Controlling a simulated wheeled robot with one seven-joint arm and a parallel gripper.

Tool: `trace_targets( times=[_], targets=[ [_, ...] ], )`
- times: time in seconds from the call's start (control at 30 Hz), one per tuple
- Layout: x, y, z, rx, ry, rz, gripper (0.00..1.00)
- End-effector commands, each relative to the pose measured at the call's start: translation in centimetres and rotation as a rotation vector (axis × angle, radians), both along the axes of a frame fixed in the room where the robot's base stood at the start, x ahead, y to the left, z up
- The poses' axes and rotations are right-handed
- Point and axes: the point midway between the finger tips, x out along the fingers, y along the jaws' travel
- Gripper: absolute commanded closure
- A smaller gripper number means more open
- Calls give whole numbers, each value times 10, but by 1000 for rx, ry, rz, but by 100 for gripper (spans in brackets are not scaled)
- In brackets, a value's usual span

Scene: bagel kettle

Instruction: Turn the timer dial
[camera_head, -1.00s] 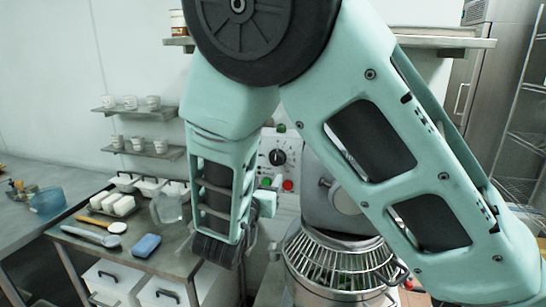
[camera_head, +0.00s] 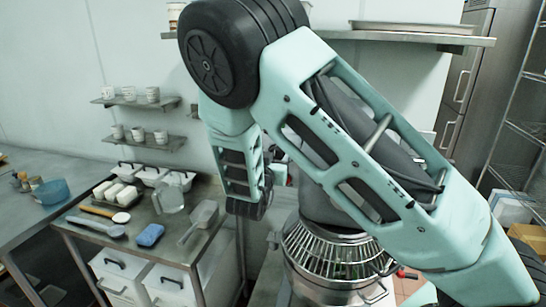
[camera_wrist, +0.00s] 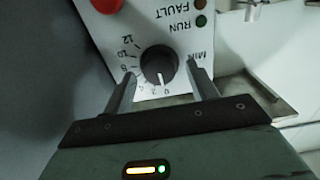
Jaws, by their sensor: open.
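The timer dial (camera_wrist: 159,65) is a round black knob with a white pointer line on a white panel (camera_wrist: 178,28). It shows upside down in the wrist view, with numbers around it and the pointer near the 0. My gripper (camera_wrist: 163,88) is open, one finger on each side of the dial, with visible space between each finger and the knob. Whether the fingertips reach level with the knob is hard to tell. In the head view my gripper (camera_head: 262,195) is small, and my arm hides the dial.
Above the dial in the wrist view are a red button (camera_wrist: 107,5) and two indicator lamps. In the head view a mixer with a wire guard (camera_head: 335,255) stands right of my gripper. A side table holds a scoop (camera_head: 200,220) and a blue sponge (camera_head: 149,235).

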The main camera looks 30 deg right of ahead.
Motion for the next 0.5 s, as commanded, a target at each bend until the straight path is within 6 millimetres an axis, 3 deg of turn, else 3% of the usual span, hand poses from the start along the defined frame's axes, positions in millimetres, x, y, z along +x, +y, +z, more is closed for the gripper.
trace_targets(
  times=[0.03, 0.17, 0.5],
  targets=[
    [0, 0, 0, 0, 0, 0, 51],
    [0, 0, 0, 0, 0, 0, 86],
    [0, 0, -2, 25, -25, 0, 86]
  ],
)
